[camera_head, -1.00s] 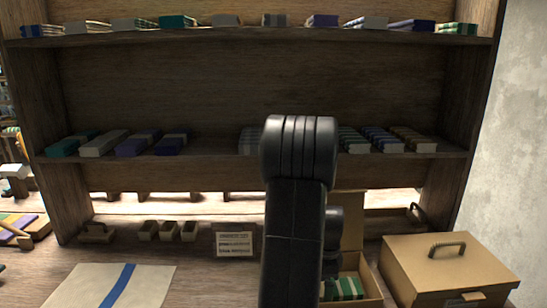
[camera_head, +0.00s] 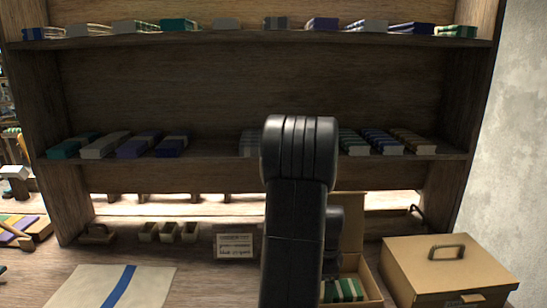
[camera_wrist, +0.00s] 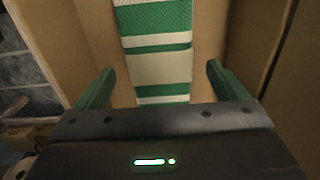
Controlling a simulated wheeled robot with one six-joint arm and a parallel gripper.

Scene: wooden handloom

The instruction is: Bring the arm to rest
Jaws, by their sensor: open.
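My arm rises in the middle of the head view and hides part of the shelf and table; my gripper is hidden there. In the wrist view my gripper (camera_wrist: 160,82) is open, with its two green fingers apart. A green and white striped folded cloth (camera_wrist: 160,60) lies between and beyond the fingers, not gripped. It lies inside an open cardboard box (camera_wrist: 245,50). In the head view the same green cloth (camera_head: 343,290) shows in the open box (camera_head: 372,288), right of my arm.
A closed tan box with a handle (camera_head: 445,270) stands at the right. A wooden shelf (camera_head: 240,160) with folded cloths spans the back. A small sign (camera_head: 235,246), several small bins (camera_head: 168,232) and a pale cloth with a blue stripe (camera_head: 112,288) are at the left.

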